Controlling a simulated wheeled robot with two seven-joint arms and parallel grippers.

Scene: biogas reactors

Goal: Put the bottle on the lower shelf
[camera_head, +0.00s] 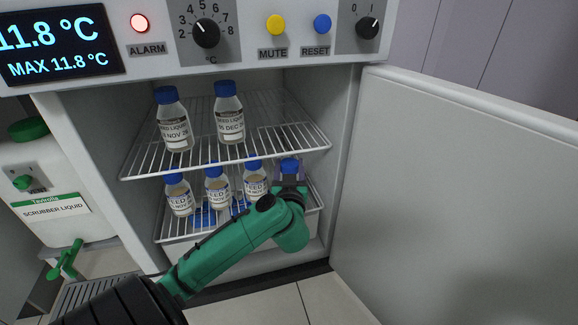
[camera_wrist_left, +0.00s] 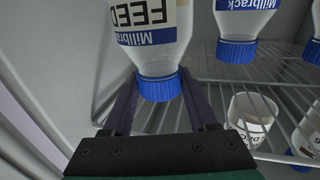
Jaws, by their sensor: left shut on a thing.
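The bottle has a blue cap (camera_head: 290,165) and is at the right end of the row on the lower shelf (camera_head: 163,239) of the open fridge. In the head view my gripper hides most of its body. My left gripper (camera_head: 289,176) is shut on it at the cap. In the left wrist view, which looks upside down, the bottle (camera_wrist_left: 150,50) is clear with a white FEED label, and the two fingers (camera_wrist_left: 158,92) sit on either side of its blue cap. I cannot tell whether its base touches the shelf wires. My right gripper is not in view.
Several similar bottles (camera_head: 255,180) stand left of it on the lower shelf. Two bottles (camera_head: 229,115) stand on the upper wire shelf (camera_head: 287,148), close above my arm. The fridge door (camera_head: 450,190) is open at the right. The fridge wall is close beside the gripper.

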